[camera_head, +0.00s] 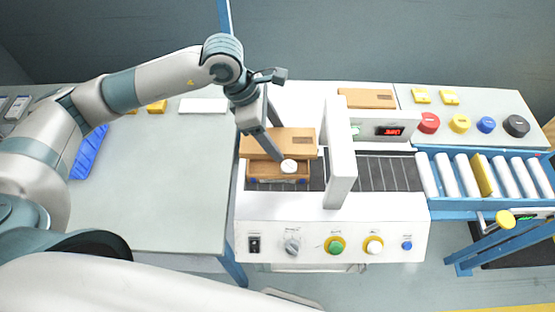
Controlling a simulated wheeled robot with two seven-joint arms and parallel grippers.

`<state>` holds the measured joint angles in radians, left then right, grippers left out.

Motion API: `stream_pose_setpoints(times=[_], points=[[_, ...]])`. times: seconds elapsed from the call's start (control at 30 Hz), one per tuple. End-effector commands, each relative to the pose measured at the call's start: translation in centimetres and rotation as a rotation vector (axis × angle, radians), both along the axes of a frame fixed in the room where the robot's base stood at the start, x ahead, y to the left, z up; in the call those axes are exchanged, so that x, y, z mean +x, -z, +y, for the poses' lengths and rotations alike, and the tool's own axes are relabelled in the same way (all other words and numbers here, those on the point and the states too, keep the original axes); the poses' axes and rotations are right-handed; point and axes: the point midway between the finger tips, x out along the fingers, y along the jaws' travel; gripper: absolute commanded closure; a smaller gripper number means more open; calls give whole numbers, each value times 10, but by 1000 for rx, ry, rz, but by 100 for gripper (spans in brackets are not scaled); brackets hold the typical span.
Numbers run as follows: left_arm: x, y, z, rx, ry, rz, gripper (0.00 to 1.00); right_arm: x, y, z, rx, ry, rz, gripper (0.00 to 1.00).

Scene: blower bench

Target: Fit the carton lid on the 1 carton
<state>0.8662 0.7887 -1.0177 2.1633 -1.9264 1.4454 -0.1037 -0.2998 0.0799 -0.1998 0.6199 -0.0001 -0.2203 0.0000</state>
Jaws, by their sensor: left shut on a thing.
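A brown carton (262,171) sits on the dark belt at the left of the white machine, with a round white item (288,166) at its right side. A flat brown carton lid (298,139) is above and behind the carton, overlapping its far part in the picture. My left gripper (274,153) reaches down from above and is shut on the lid. Its fingers cover part of the lid and carton. I cannot tell whether the lid touches the carton. My right gripper is not in view.
The machine's white arch (341,150) stands right of the carton, with a brown flat piece (367,98) behind it. Knobs and buttons line the front panel (330,230). A roller conveyor (457,175) extends right. The left table (160,190) is mostly clear, with a blue tray (88,153).

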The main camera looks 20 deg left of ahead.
Motion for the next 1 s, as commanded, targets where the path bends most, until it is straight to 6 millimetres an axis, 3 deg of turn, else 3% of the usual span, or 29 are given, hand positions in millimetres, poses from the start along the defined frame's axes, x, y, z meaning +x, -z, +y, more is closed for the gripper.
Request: stream_pose_setpoints(times=[0.33, 0.77, 1.0], points=[[-1, 46, 0, 1, -1, 3, 58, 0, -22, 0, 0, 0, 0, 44], [0, 55, 0, 0, -1, 0, 58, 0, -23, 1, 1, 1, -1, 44], [-1, 78, 0, 1, -2, 4, 58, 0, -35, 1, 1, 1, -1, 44]])
